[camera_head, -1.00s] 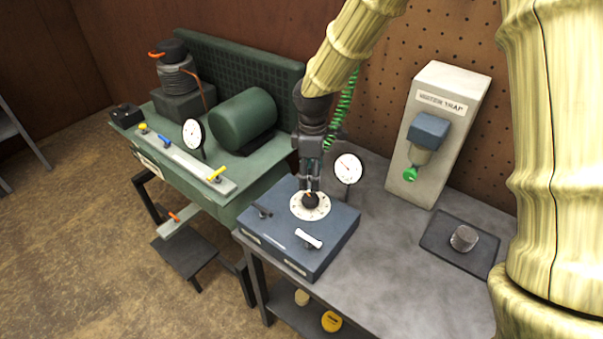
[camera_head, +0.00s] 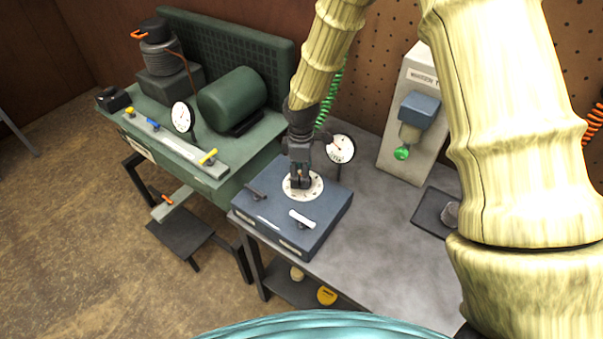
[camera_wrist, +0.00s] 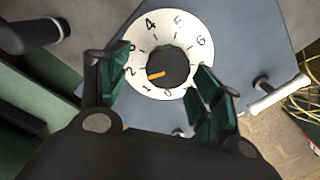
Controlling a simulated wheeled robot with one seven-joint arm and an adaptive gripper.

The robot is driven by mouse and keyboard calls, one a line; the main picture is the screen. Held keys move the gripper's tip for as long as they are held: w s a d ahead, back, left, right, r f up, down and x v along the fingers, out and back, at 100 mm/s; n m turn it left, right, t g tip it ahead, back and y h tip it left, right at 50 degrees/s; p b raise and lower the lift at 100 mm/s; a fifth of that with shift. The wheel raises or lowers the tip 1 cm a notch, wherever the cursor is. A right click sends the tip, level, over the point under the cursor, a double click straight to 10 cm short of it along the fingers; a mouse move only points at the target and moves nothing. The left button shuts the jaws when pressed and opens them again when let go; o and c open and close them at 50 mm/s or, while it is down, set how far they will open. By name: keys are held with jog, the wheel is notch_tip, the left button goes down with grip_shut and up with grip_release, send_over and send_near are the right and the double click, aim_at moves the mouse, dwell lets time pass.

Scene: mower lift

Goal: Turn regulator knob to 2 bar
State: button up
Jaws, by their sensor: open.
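The regulator knob (camera_wrist: 170,66) is dark and round with an orange pointer, set in a white numbered dial (camera_wrist: 192,28). In the wrist view, the pointer is aimed between 1 and 2. The dial is on top of a blue-grey box (camera_head: 318,236), and its rim also shows in the head view (camera_head: 317,191). My gripper (camera_wrist: 161,60) is open, with one green-padded finger on each side of the knob; I cannot tell whether they touch it. In the head view my gripper (camera_head: 299,184) hides the knob.
A round gauge (camera_head: 341,149) stands behind the box. The box also carries a black lever (camera_head: 256,192) and a white-handled lever (camera_head: 301,219). A grey water-trap unit (camera_head: 398,150) stands at right. A green compressor (camera_head: 232,97) is at left. Bare grey bench top lies right of the box.

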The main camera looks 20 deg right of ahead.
jog(key=shift+w+f, duration=0.25)
jog(key=shift+f, duration=0.25)
jog(key=shift+s, duration=0.7)
jog(key=shift+s+r, duration=0.4)
jog(key=shift+s, duration=0.1)
jog(key=shift+w+f, duration=0.55)
jog(key=shift+w, duration=0.1)
jog(key=shift+c, duration=1.3)
jog(key=shift+w+f, duration=0.1)
jog(key=shift+w, duration=0.1)
jog(key=c, duration=0.3)
jog(key=shift+s+r, duration=0.3)
jog(key=c, duration=0.5)
jog(key=shift+o, duration=0.2)
jog(key=shift+w+d, duration=0.1)
